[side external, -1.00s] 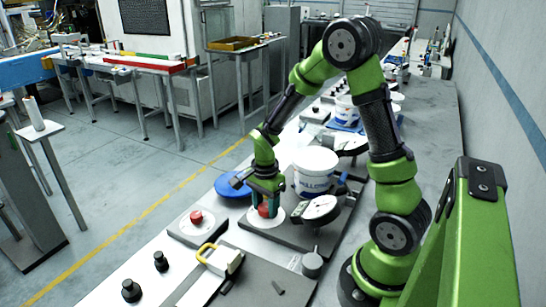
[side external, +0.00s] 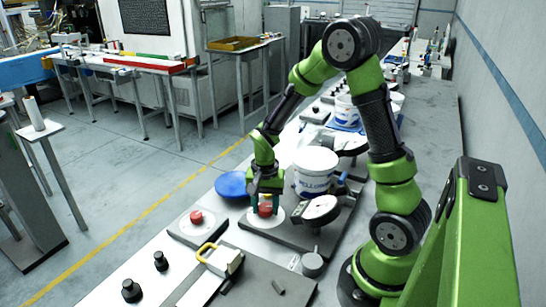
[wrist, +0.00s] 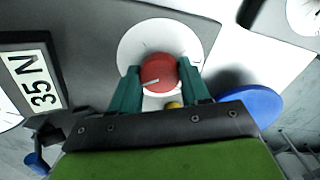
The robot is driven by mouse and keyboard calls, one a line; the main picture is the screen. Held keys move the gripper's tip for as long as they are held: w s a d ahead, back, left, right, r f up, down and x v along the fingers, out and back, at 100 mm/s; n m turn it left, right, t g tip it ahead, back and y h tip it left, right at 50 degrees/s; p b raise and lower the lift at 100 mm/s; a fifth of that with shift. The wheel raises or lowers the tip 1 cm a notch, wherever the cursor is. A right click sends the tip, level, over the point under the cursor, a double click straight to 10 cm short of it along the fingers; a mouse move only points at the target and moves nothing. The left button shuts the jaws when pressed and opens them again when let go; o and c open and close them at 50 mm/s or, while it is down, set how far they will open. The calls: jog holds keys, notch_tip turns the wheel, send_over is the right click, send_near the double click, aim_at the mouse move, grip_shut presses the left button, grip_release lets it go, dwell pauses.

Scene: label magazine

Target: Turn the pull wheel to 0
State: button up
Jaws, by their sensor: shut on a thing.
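A red wheel (side external: 265,210) sits on a round white dial plate (side external: 251,221) on a dark grey base. My gripper (side external: 265,203) points down over it, with its teal fingers shut on opposite sides of the wheel. In the wrist view the wheel (wrist: 160,70) lies between the fingertips, and a short white pointer line (wrist: 150,82) on its top points to the left and slightly down. The white dial (wrist: 160,38) shows around it, but its marks are too faint to read. A sign (wrist: 33,80) beside it reads "35 N".
A second red knob (side external: 196,216) on its own white dial stands to the left. A blue disc (side external: 233,184) and a white bucket (side external: 315,171) stand behind the wheel, and a round gauge (side external: 320,208) to its right. A yellow-handled block (side external: 221,260) lies in front.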

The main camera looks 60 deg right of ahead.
aim_at(266, 207)
jog(key=n, duration=0.5)
jog(key=shift+n, duration=0.3)
jog(key=n, duration=0.4)
jog(key=shift+n, duration=0.3)
jog(key=n, duration=0.9)
jog(key=o, duration=1.1)
jog(key=shift+c, duration=0.2)
notch_tip(266, 207, up, 17)
